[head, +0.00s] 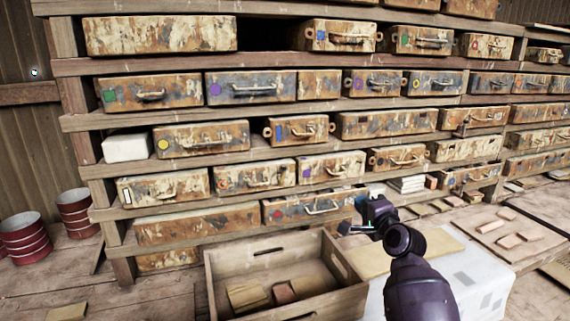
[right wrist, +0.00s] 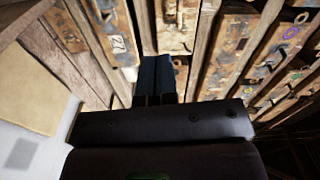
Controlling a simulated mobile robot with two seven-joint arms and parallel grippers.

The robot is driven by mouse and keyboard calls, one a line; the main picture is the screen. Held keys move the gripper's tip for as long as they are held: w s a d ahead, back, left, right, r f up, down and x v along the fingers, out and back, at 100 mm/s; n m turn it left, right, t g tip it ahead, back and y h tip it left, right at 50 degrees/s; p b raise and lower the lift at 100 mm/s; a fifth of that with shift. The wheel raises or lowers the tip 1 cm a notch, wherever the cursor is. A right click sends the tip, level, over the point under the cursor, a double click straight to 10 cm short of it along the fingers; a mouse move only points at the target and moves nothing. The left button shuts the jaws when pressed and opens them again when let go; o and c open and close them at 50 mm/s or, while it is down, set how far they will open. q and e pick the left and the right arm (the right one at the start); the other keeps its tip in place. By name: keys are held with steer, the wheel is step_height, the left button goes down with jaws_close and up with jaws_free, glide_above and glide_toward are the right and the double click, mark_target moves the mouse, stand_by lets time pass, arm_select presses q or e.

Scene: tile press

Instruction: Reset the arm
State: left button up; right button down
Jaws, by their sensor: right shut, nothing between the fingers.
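My right arm comes up from the bottom right in the head view. Its gripper (head: 352,229) is in front of the lower part of the rack, above the right end of the wooden crate. In the right wrist view the gripper's fingers (right wrist: 154,80) are together, with nothing between them, and point toward the rusty drawers. My left gripper is not in view.
A wooden rack (head: 160,66) holds several rusty drawers, such as one with a red dot (head: 343,205). An open wooden crate (head: 345,302) with a few blocks stands in front. Red drums (head: 24,240) stand at left. A white block (head: 126,147) sits on a shelf.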

steer(key=s+d+f+n+g+h, duration=0.1)
steer(key=s+f+n, duration=0.4)
steer(key=s+f, duration=0.5)
steer(key=s+d+f+n+g+h, duration=0.1)
steer(key=s+f+n+g, duration=0.2)
steer(key=s+f, duration=0.7)
steer(key=s+d+f+n+g+h, duration=0.1)
steer(key=s+f+n, duration=0.6)
steer(key=s, duration=1.3)
step_height(320, 180, down, 4)
steer(key=shift+r+g+h, duration=0.15)
steer(key=shift+g+h, duration=0.25)
steer(key=shift+h, duration=0.2)
steer(key=shift+s, duration=0.1)
